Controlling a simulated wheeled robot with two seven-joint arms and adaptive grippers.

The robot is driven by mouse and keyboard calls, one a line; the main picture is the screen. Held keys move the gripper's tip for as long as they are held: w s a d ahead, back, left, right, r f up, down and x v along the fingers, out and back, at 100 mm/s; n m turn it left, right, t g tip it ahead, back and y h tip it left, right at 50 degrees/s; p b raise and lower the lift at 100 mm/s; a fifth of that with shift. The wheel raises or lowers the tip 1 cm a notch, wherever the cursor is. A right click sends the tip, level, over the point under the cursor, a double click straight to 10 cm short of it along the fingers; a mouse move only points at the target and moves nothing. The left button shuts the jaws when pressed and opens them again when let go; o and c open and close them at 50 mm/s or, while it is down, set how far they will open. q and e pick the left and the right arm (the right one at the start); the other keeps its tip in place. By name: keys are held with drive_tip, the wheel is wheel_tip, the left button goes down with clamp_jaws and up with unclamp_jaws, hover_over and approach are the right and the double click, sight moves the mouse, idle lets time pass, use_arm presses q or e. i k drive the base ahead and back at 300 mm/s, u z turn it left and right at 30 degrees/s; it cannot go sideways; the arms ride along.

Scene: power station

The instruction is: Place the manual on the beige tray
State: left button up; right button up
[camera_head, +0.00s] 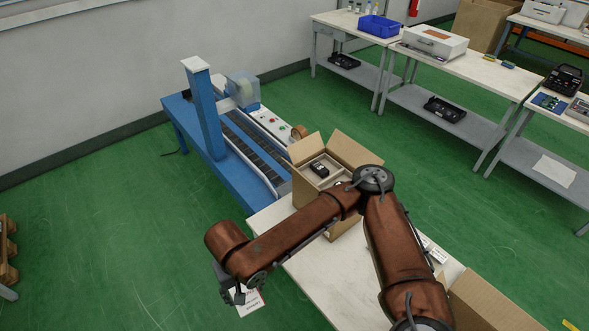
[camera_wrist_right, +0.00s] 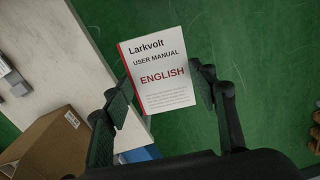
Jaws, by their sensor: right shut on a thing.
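The manual (camera_wrist_right: 158,68), white with a red spine edge and "Larkvolt USER MANUAL ENGLISH" on its cover, is held between the fingers of my right gripper (camera_wrist_right: 160,92). In the head view the right gripper (camera_head: 236,295) is at lower left, over the green floor beyond the table's left edge, and part of the manual (camera_head: 250,302) shows beside it. A beige tray-like insert (camera_head: 331,170) sits inside the open cardboard box (camera_head: 352,150), with a black device (camera_head: 319,169) in it. My right arm hides part of the box. My left gripper is not in view.
The box stands on a pale worktable (camera_head: 322,277), beside a blue conveyor machine (camera_head: 207,130). Another cardboard box (camera_head: 480,300) is at lower right, and small white items (camera_head: 434,250) lie near the arm. Benches with equipment stand at the back right.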

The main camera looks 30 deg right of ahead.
sight(330, 177)
drive_tip(key=u, duration=0.05)
drive_tip(key=i, duration=0.55)
drive_tip(key=z, duration=0.65)
drive_tip(key=i, duration=0.55)
drive_tip(key=z, duration=0.55)
